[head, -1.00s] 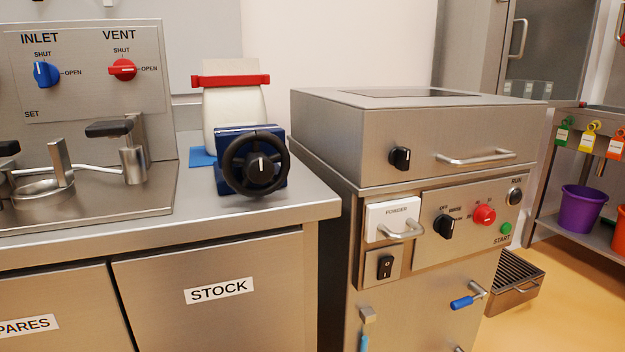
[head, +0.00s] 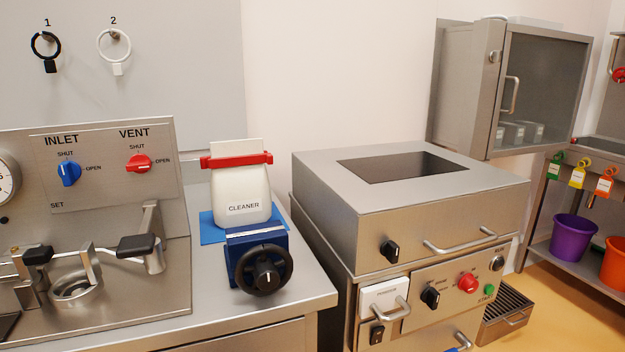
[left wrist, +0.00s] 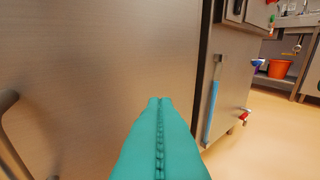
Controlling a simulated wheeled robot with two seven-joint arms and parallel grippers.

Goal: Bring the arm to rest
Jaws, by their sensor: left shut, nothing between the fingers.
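My left gripper (left wrist: 160,102) shows in the left wrist view as two teal fingers pressed together, shut and empty. It points along a plain steel cabinet front (left wrist: 100,60), and I cannot tell how far off that front is. Neither gripper nor arm shows in the head view. My right gripper is in no view.
A steel machine (head: 330,215) with knobs and handles stands right of the counter (head: 305,300). On the counter are a cleaner container (head: 240,190) and a blue block with a black handwheel (head: 265,272). A curved handle (left wrist: 10,130) is at left in the left wrist view. Open floor (left wrist: 260,140) lies right.

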